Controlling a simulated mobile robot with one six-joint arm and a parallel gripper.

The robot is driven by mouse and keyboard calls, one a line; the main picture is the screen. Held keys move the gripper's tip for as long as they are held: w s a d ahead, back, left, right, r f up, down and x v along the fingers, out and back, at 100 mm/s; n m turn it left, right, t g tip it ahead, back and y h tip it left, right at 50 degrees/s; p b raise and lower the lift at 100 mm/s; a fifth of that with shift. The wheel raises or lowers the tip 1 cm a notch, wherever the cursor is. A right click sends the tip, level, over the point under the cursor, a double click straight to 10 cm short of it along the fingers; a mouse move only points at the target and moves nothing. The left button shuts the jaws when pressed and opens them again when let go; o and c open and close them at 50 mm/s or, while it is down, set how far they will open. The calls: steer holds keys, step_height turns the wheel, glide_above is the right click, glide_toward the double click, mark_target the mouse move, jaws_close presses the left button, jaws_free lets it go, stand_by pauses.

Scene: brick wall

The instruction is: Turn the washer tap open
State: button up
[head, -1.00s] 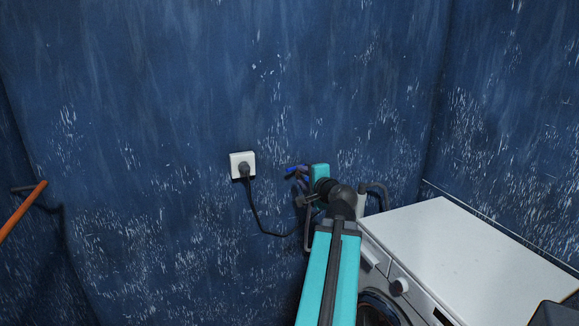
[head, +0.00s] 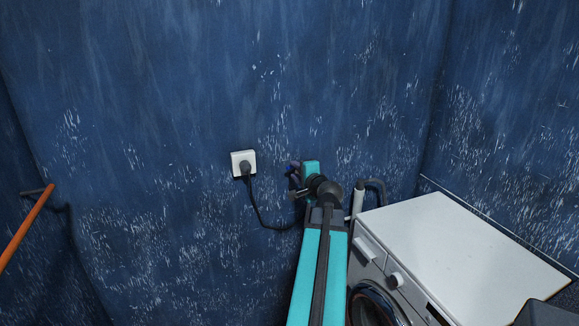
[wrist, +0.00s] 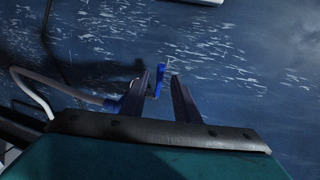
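The tap's blue handle (wrist: 158,82) shows in the wrist view, between and just beyond the tips of my gripper (wrist: 162,82). The gripper is open, with a gap visible between the handle and the right finger. The handle is close to the left finger; I cannot tell if they touch. A grey hose with a blue end (wrist: 108,103) runs in from the left, behind the left finger. In the head view only a small blue bit of the tap (head: 293,166) shows beside my arm, which hides the rest.
The white washing machine (head: 455,250) stands right of my arm. A white wall socket (head: 243,163) with a black plug and cable is left of the tap. An orange bar (head: 27,225) is at the far left. The blue wall lies close behind the tap.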

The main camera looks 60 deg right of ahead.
mark_target(291, 167)
steer(key=shift+p+x, duration=0.6)
steer(key=shift+x, duration=2.25)
jaws_close()
